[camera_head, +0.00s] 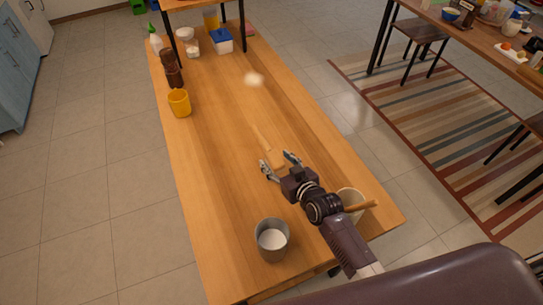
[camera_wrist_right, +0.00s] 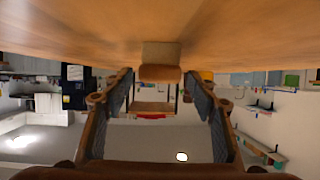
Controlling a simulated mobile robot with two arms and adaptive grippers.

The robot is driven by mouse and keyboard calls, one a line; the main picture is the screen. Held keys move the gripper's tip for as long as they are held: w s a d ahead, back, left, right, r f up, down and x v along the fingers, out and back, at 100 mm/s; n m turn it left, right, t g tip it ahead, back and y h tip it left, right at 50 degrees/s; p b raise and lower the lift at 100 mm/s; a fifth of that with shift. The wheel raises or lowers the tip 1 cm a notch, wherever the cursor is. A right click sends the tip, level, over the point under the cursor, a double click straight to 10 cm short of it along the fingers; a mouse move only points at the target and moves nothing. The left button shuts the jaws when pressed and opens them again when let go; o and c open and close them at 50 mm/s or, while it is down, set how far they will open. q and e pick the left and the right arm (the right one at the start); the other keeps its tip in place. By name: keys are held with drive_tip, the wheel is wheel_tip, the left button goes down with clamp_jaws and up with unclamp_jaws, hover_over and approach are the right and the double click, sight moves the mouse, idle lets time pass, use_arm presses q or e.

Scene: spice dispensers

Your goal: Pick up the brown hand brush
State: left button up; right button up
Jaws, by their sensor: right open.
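The brown hand brush (camera_head: 266,146) lies on the wooden table, its light wood tone close to the tabletop's. My right gripper (camera_head: 278,165) is open at the brush's near end, with its fingers spread to either side. In the right wrist view, which appears upside down, the brush (camera_wrist_right: 160,52) shows end-on against the table, between the two open fingers (camera_wrist_right: 158,80). I cannot tell whether the fingers touch it. My left gripper is not in view.
A metal cup with white contents (camera_head: 271,240) stands near the front. A pale container (camera_head: 351,198) with a wooden handle is beside my right arm. A yellow cup (camera_head: 179,103) and brown bottles (camera_head: 173,72) line the left edge. The table's middle (camera_head: 220,150) is clear.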

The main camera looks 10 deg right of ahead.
sight(273, 156)
drive_tip(key=shift+x, duration=2)
drive_tip(key=shift+d+r, duration=0.1)
drive_tip(key=shift+r, duration=0.05)
drive_tip(key=shift+c, duration=0.3)
drive_tip(key=c, duration=1.2)
drive_tip(key=shift+r, duration=0.15)
drive_tip(key=shift+c, duration=0.2)
